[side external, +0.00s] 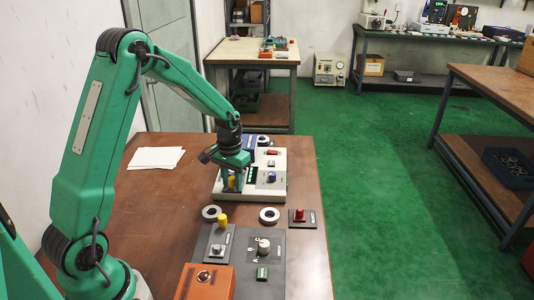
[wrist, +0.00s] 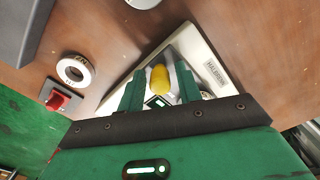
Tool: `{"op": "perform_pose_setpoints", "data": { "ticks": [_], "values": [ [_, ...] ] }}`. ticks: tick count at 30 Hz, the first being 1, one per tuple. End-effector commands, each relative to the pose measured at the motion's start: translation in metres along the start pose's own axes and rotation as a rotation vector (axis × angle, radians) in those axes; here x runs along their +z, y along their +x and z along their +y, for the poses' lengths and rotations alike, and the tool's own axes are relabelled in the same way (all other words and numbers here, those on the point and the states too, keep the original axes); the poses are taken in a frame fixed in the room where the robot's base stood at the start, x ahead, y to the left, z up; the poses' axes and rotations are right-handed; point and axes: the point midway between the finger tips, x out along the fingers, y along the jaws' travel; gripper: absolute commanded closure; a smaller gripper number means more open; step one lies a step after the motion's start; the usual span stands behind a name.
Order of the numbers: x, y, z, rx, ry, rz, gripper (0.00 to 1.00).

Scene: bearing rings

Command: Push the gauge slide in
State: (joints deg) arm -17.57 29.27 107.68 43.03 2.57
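The gauge is a pale box (side external: 278,186) on the brown bench, with a dark panel, a blue knob and a red button. A yellow knob (side external: 232,182), probably the slide's handle, is at its left front. My gripper (side external: 235,174) is low over that side of the box. In the wrist view my gripper (wrist: 160,75) has its two green fingers apart. The yellow knob (wrist: 159,80) shows between them, with a small gap on each side. The box's labelled face (wrist: 213,72) shows behind. The slide's body and how far out it stands are hidden.
Two pale rings (side external: 211,213) (side external: 269,215) lie in front of the box. A red switch (side external: 299,215), grey fixture plates (side external: 213,255) and an orange box (side external: 204,283) are nearer. White papers (side external: 156,158) lie at left.

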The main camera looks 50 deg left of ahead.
Motion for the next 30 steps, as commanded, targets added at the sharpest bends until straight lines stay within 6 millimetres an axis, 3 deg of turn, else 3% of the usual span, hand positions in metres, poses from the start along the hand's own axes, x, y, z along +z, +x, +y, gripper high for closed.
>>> {"op": "perform_pose_setpoints", "data": {
  "ticks": [1,5,30],
  "values": [
    [0.000,0.000,0.000,0.000,0.000,0.000,0.71],
    [0.000,0.000,0.000,0.000,0.000,0.000,0.96],
    [-0.022,-0.001,-0.013,0.000,0.000,0.002,0.96]
  ]
}}
